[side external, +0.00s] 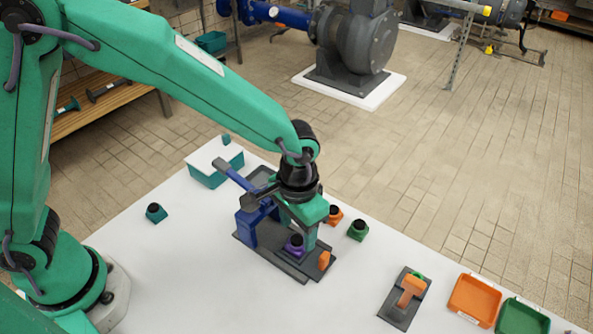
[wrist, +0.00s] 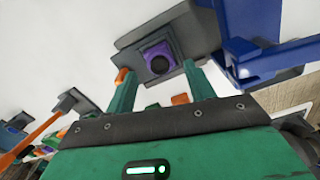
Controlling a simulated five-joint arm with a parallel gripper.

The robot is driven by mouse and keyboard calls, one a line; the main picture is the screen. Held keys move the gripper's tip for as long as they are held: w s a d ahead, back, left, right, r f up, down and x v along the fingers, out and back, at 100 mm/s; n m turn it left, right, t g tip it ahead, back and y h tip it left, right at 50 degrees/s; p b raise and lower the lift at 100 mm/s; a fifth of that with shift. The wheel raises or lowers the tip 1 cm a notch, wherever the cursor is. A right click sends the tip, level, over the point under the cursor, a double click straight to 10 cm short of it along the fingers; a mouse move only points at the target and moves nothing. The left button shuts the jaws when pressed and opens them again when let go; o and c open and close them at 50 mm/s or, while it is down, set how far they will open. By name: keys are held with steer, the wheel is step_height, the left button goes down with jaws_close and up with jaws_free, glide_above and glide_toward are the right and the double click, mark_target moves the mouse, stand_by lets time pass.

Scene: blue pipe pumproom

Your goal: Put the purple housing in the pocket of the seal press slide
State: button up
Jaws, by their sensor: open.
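The purple housing (side external: 294,246) with a black round top sits on the dark base of the blue seal press (side external: 247,228). In the wrist view the purple housing (wrist: 147,50) appears seated in the grey block of the slide (wrist: 178,40), with the block's rim around it. My gripper (side external: 302,236) is right above and beside the housing. In the wrist view my gripper (wrist: 160,76) has its two green fingers apart, near the block's lower edge, with nothing held between them. The pocket's floor is hidden under the housing.
An orange housing (side external: 334,216) and a green housing (side external: 357,231) stand right of the press; a teal one (side external: 156,213) stands left. A clamp-like orange tool (side external: 411,287), an orange tray (side external: 474,299) and a green tray (side external: 522,317) lie right. The front of the table is clear.

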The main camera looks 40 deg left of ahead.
mark_target(294, 236)
step_height(294, 236, up, 10)
stand_by(0.5)
steer(key=shift+a, duration=0.1)
stand_by(0.4)
steer(key=s+a+r+n+t+h, duration=0.1)
steer(key=s+a+r, duration=0.1)
steer(key=a+r, duration=0.35)
steer(key=s+a+r+t, duration=0.1)
steer(key=a+r+t, duration=0.1)
steer(key=a, duration=0.7)
steer(key=s+a+r+n+t+y, duration=0.1)
steer(key=s+a+t, duration=0.1)
steer(key=s+a, duration=0.6)
steer(key=shift+s+a+n+t, duration=0.3)
steer(key=shift+s+a+n, duration=0.1)
steer(key=shift+a, duration=0.75)
